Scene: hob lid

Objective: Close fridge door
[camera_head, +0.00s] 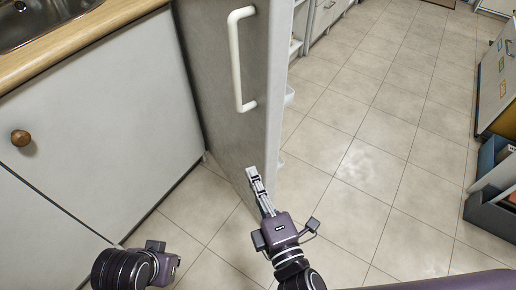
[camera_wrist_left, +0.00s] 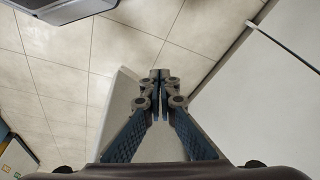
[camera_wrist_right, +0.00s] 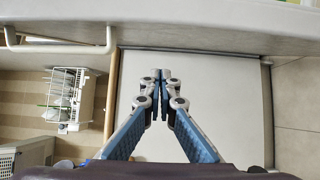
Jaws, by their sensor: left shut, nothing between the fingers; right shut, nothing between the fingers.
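The grey fridge door (camera_head: 205,75) stands open in the head view, jutting out from the line of cabinets, with its outer face to the left. A white bar handle (camera_head: 236,62) is on that face. White bins show along its inner side at the right. My right gripper (camera_head: 252,173) is shut and empty, its fingertips overlapping the door's lower free edge in the picture; I cannot tell whether they touch. My left gripper (camera_head: 172,262) is low at the left, apart from the door; its shut, empty fingers show in the left wrist view (camera_wrist_left: 158,76).
A white cabinet (camera_head: 90,110) with a round wooden knob (camera_head: 20,138) stands left of the door, under a wooden worktop (camera_head: 75,42) with a steel sink (camera_head: 40,18). Tiled floor (camera_head: 370,165) to the right is clear. Grey bins (camera_head: 492,212) stand at the right edge.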

